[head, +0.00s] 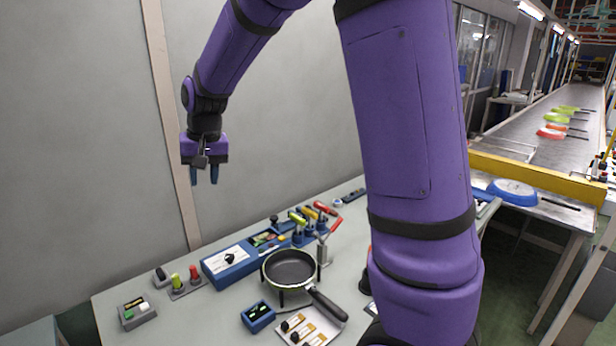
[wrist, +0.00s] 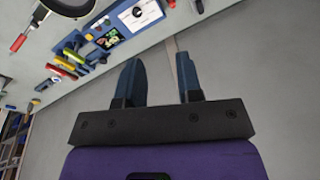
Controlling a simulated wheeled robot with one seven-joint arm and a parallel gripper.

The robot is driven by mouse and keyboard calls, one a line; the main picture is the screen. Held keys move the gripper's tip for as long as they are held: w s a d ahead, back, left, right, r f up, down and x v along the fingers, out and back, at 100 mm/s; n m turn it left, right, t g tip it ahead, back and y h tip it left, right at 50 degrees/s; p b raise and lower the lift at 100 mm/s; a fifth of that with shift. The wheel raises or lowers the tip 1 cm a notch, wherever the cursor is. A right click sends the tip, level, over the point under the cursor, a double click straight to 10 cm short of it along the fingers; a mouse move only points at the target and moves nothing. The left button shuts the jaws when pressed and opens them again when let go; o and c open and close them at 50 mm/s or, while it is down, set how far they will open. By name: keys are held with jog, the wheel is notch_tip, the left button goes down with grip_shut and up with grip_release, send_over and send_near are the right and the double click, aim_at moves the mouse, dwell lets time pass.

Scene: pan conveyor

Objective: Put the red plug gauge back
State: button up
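A red plug gauge (head: 194,273) stands upright on a small grey holder (head: 188,290) at the left part of the bench in the head view, right beside a green one (head: 176,280). How deep its lower end sits cannot be told. My gripper (head: 204,178) hangs high above the bench's back left, fingers down, well apart from the gauges. In the wrist view my gripper (wrist: 160,82) has its two fingers spread with nothing between them. I cannot make out the red plug gauge in the wrist view.
A blue box with a dial (head: 229,263), a pan on a stand (head: 290,268) and several coloured-handled tools (head: 312,213) stand right of the gauges. A button block (head: 138,312) is at the left. A wall rises behind the bench; a conveyor (head: 540,130) runs at the right.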

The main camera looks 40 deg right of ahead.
jog(key=s+d+r+n+t, duration=0.1)
jog(key=s+r, duration=0.3)
jog(key=s, duration=0.3)
jog(key=s+d+r+n, duration=0.1)
jog(key=s+r, duration=0.4)
jog(key=s, duration=0.3)
jog(key=s+d+n+t+h, duration=0.1)
jog(key=s+t, duration=0.1)
jog(key=s, duration=1.3)
jog(key=shift+s+d, duration=0.15)
jog(key=shift+s, duration=0.1)
jog(key=shift+f, duration=0.1)
